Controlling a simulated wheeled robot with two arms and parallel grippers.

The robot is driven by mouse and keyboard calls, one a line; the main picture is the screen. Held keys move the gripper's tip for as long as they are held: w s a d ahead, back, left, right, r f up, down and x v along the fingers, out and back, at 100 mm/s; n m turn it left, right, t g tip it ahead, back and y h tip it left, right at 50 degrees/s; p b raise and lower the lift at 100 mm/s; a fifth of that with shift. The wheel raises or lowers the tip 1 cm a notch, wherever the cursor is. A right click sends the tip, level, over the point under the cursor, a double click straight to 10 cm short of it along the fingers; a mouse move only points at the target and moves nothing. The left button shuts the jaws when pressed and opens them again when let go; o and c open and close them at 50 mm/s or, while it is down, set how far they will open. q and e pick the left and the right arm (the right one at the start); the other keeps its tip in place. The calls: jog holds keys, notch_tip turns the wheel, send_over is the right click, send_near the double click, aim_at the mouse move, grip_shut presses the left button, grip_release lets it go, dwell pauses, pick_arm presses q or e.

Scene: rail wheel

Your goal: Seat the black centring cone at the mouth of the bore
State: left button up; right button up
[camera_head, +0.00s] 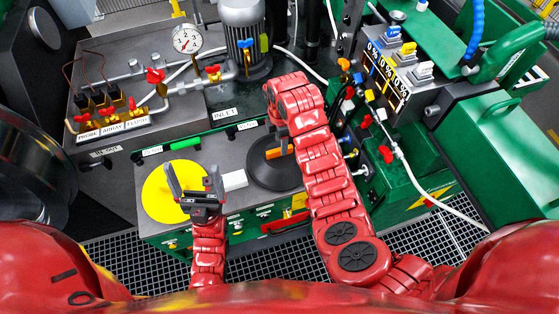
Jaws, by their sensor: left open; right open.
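A wide black round piece (262,177), which looks like the centring cone, lies on the grey bench top (205,158). An orange bar shows at its top. My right gripper (279,141) points down over this black piece and is open; its fingertips are partly hidden by my arm, and I cannot tell whether they touch it. My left gripper (193,180) is open and empty, its fingers spread above the right part of a yellow disc (160,197). I cannot make out the mouth of the bore in this view.
A white block (234,180) lies between the yellow disc and the black piece. Behind stand a pressure gauge (187,39), a grey motor (243,35) and red-handled valves (155,76). Green machinery with hoses fills the right. A large dark round body (35,170) stands at the left edge.

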aim_at(280, 156)
jog(key=shift+a+f+p, duration=0.1)
jog(key=shift+f+p, duration=0.5)
jog(key=shift+p, duration=0.3)
jog(key=shift+w+a+f+p, duration=0.15)
jog(key=shift+f+p, duration=0.45)
jog(key=shift+f, duration=1.4)
jog(key=shift+f, duration=0.15)
jog(key=shift+c, duration=0.3)
grip_shut()
jog(key=shift+w, duration=0.1)
